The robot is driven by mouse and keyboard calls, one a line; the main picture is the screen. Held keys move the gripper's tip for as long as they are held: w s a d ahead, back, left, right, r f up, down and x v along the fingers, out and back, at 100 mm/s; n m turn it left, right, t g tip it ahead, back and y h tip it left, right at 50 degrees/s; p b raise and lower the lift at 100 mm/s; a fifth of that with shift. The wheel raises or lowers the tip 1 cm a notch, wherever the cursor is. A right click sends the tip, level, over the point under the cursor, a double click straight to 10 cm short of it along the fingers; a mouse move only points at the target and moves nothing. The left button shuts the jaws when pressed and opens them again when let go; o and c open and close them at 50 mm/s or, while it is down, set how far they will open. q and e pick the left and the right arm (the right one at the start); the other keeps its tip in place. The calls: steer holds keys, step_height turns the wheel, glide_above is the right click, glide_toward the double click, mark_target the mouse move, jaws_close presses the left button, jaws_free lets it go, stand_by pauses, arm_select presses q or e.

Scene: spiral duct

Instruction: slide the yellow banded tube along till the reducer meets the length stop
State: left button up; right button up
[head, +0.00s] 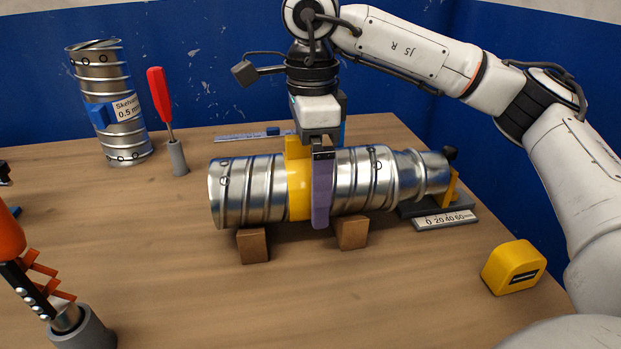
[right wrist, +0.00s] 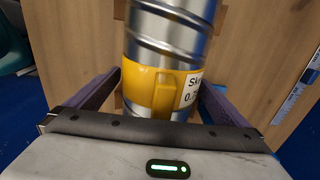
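The silver ribbed tube with a yellow band (head: 299,190) lies sideways on two wooden blocks. Its reducer (head: 408,176) narrows toward the right. The length stop, a yellow plate (head: 452,188) with a black knob, stands at the reducer's narrow end; I cannot tell whether they touch. My right gripper (head: 321,190) points down over the tube just right of the band, purple fingers on either side. In the right wrist view the fingers flank the tube closely, with the yellow band (right wrist: 150,85) between them and part of a label visible. The fingertips' far ends are hidden. My left gripper is not seen.
The stop's base carries a scale plate (head: 444,219). A yellow tape measure (head: 513,267) lies at front right. A labelled duct (head: 108,105) and a red-handled tool in a holder (head: 161,100) stand back left. An orange-handled tool (head: 12,240) stands front left. The front middle is clear.

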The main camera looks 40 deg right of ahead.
steer(key=shift+f, duration=0.1)
step_height(320, 180, up, 9)
steer(key=shift+r+p, duration=0.2)
steer(key=shift+p, duration=0.9)
steer(key=shift+r, duration=0.55)
